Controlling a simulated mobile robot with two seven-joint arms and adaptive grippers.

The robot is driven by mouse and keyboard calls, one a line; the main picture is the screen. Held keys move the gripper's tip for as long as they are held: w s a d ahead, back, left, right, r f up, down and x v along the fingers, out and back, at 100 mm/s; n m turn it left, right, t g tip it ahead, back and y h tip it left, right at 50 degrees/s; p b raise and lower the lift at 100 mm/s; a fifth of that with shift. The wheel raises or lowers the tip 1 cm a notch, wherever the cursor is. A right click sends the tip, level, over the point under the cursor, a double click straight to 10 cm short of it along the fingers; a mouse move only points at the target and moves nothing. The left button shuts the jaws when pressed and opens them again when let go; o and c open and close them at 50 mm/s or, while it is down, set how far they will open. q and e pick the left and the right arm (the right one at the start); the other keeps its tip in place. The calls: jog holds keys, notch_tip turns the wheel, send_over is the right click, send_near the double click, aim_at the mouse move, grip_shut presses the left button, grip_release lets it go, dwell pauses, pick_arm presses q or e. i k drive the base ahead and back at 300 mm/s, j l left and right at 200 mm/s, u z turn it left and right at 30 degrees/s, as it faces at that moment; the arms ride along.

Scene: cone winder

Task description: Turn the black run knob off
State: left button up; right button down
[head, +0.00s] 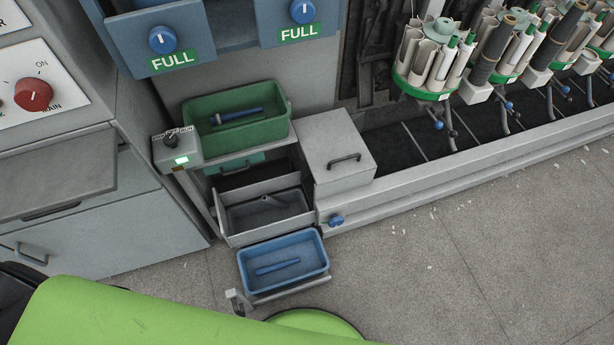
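The small black run knob (171,139) sits on top of a grey control box (177,152) left of the green bin in the head view. Lettering around the knob is too small to read surely. A green indicator (181,161) is lit on the box's front. I cannot tell exactly which mark the knob points to. Neither of my grippers shows in this view.
A red MAIN knob (34,95) is on the left panel. A green bin (278,99), an open grey drawer (232,233) and a blue tray (318,252) stand nearby. Blue FULL knobs (162,40) are above.

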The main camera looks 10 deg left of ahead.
aim_at(171, 140)
jog(key=u, duration=1.4)
